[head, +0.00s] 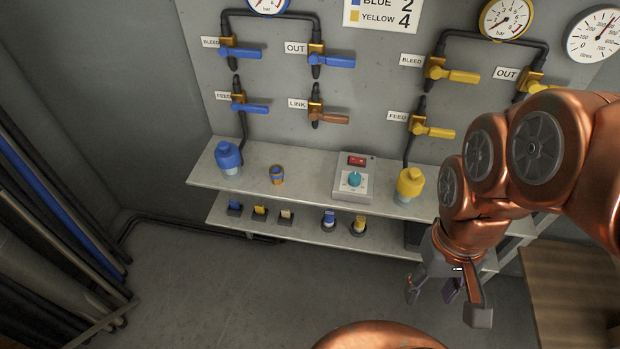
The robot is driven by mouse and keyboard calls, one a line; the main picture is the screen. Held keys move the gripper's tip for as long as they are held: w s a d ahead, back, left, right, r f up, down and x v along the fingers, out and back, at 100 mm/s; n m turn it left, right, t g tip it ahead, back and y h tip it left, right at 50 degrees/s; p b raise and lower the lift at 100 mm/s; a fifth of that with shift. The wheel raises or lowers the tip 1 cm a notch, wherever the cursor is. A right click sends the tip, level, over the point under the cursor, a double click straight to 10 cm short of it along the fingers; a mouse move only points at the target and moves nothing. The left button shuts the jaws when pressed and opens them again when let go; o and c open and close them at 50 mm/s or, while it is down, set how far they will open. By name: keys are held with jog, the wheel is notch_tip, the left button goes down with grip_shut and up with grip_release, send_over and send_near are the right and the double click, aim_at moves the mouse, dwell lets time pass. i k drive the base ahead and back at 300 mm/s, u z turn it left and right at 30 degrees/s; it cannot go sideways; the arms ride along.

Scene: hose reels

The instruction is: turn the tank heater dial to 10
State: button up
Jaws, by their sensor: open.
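The likely tank heater dial (354,179) is a round teal knob on a pale box (352,184) that stands on the upper shelf. A red switch (357,160) sits on the box above the dial. The scale marks and the dial's setting are too small to read. My gripper (447,300) is open and empty, at the lower right of the head view. It hangs in front of the shelves, to the right of and lower in the picture than the dial, and apart from it.
A blue bottle (228,157) and a small cup (277,174) stand left of the box; a yellow bottle (410,183) stands right. Several small blocks line the lower shelf (290,225). Valves with levers and gauges cover the wall. A wooden surface (570,300) is at right.

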aim_at(354, 180)
jog(key=u, duration=0.15)
jog(key=k, duration=1.3)
jog(key=u, duration=0.8)
jog(key=i, duration=1.45)
jog(key=z, duration=0.55)
